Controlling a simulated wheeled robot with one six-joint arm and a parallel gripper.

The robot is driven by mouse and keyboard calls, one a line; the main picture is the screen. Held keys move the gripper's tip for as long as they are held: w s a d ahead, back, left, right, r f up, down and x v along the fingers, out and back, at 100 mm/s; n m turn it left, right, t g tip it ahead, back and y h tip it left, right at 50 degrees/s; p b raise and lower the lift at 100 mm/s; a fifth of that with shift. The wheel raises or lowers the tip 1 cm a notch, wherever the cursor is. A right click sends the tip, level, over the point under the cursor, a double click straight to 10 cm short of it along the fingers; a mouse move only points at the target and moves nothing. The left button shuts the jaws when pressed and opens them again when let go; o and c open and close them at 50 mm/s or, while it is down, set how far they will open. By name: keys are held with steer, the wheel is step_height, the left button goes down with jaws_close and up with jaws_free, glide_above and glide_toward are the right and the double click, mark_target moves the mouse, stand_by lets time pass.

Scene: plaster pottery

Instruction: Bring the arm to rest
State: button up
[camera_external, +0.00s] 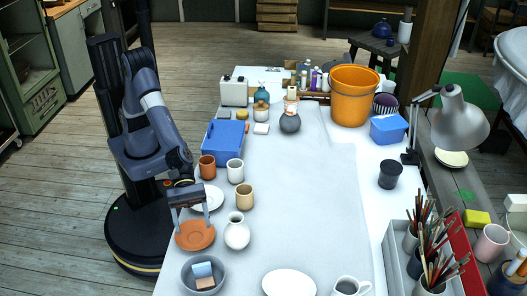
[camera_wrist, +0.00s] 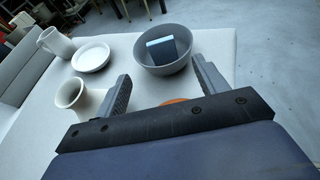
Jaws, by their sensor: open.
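My gripper (camera_external: 190,219) is open and empty, with its two fingers pointing down above the terracotta saucer (camera_external: 195,240) near the left edge of the table. I cannot tell whether the fingertips touch the saucer. In the wrist view my gripper (camera_wrist: 162,68) has its fingers spread wide with nothing between them, and only a sliver of the terracotta saucer (camera_wrist: 175,101) shows behind the gripper bar. My arm reaches out over the table edge, bent at the elbow.
Close around stand a white vase (camera_external: 237,236), a tan cup (camera_external: 245,200), a white plate (camera_external: 213,205) and a grey bowl (camera_external: 188,281) holding blocks. A terracotta cup (camera_external: 207,170) and a blue bin (camera_external: 224,147) stand farther back. The table's middle is clear.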

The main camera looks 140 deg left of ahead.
mark_target(200, 261)
steer(key=x, duration=0.7)
steer(key=f+p+x, duration=0.1)
steer(key=x, duration=0.3)
steer(key=shift+d, duration=0.1)
steer(key=shift+w+f+b, duration=0.1)
steer(key=shift+f+b, duration=0.35)
steer(key=shift+b, duration=0.05)
step_height(200, 261, up, 12)
steer(key=p, duration=0.6)
steer(key=s+a, duration=0.4)
steer(key=s, duration=0.3)
steer(key=s+a+f+p, duration=0.1)
steer(key=s+a, duration=0.4)
steer(key=s, duration=0.2)
steer(key=shift+a+f, duration=0.25)
steer(key=shift+f, duration=0.05)
steer(key=shift+s, duration=0.1)
